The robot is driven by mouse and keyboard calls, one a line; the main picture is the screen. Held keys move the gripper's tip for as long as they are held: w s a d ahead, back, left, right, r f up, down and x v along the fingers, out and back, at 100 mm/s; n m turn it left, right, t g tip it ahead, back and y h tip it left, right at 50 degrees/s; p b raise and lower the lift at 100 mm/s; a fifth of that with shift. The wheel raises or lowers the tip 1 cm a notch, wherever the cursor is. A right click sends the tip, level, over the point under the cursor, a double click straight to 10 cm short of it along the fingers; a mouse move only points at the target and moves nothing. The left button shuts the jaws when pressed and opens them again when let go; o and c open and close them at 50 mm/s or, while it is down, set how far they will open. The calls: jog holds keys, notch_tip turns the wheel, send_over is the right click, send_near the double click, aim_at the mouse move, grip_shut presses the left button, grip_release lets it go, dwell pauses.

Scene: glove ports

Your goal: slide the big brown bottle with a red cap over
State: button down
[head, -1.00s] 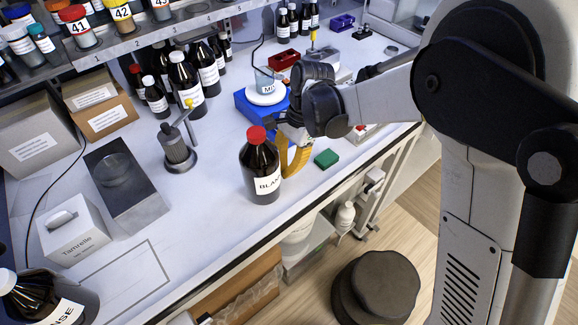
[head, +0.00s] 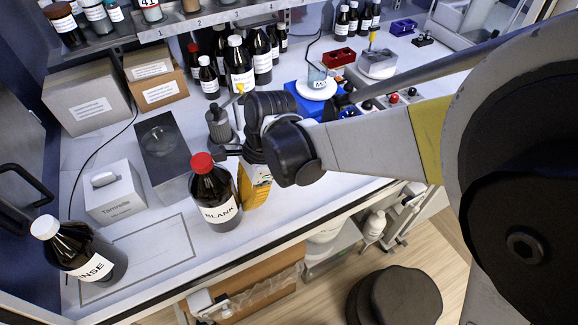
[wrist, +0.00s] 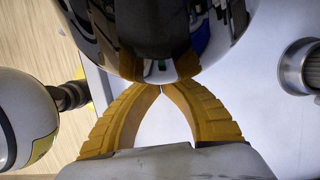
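The big brown bottle (head: 215,200) with a red cap and a BLANK label stands upright on the white bench near its front edge. In the head view it is just right of a thin rectangular outline (head: 187,222) drawn on the bench. My gripper (head: 245,188) is low at the bottle's right side. In the wrist view the yellow fingertips (wrist: 161,88) meet, with nothing between them, right against the dark glossy bottle (wrist: 155,45). In the head view the fingers are partly hidden behind the bottle.
A brown RINSE bottle (head: 85,252) with a white cap stands at the outline's left end. A tissue box (head: 112,193), a dark slab (head: 165,152) and a metal burner (head: 220,128) are behind. The outline's middle looks clear. The bench's front edge (head: 290,232) is close.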

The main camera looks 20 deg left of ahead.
jog(key=s+a, duration=0.3)
jog(key=s, duration=0.1)
jog(key=s+a, duration=0.7)
jog(key=s, duration=0.1)
jog(key=shift+a, duration=0.2)
